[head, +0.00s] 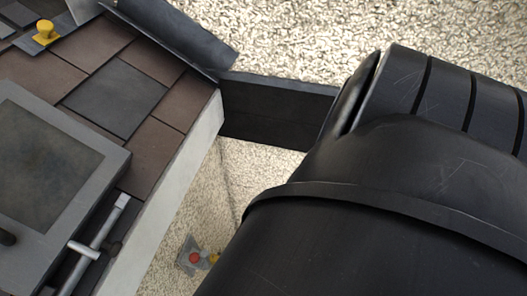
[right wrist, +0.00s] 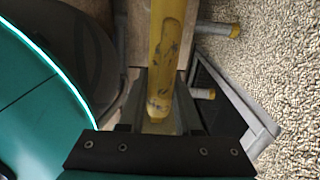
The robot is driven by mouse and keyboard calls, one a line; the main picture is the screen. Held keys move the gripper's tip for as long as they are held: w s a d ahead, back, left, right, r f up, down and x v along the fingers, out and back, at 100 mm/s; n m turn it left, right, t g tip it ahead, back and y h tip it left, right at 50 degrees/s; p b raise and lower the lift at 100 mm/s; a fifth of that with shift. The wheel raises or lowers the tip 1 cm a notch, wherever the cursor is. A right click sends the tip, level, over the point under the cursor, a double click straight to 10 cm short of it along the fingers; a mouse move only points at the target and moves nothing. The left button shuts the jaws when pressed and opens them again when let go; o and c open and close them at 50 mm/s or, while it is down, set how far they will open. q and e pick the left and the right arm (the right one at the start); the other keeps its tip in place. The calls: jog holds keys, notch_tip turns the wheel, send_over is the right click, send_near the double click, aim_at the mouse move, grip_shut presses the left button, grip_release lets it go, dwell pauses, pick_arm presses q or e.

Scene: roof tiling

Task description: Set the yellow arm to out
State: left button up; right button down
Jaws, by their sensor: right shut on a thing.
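The yellow arm (right wrist: 167,40) is a worn, scuffed yellow bar that runs down from the top edge in the right wrist view. Its lower, rounded end sits between the fingers of my right gripper (right wrist: 158,103), which is shut on it. I cannot tell from this view which setting the arm is at. In the head view a large black link of mine covers the right side, and neither gripper shows there. My left gripper is in no view.
In the head view, a tiled roof (head: 115,98) with a framed window (head: 40,165) fills the left. A red button-like part (head: 194,258) is low beside it. In the right wrist view, a yellow-tipped peg (right wrist: 218,29) and dark-panelled frame (right wrist: 262,125) are right of the bar.

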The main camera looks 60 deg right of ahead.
jog(key=shift+s+a, duration=0.1)
jog(key=shift+a, duration=0.15)
jog(key=c, duration=0.6)
grip_release()
jog(key=shift+d, duration=0.1)
jog(key=shift+r, duration=0.1)
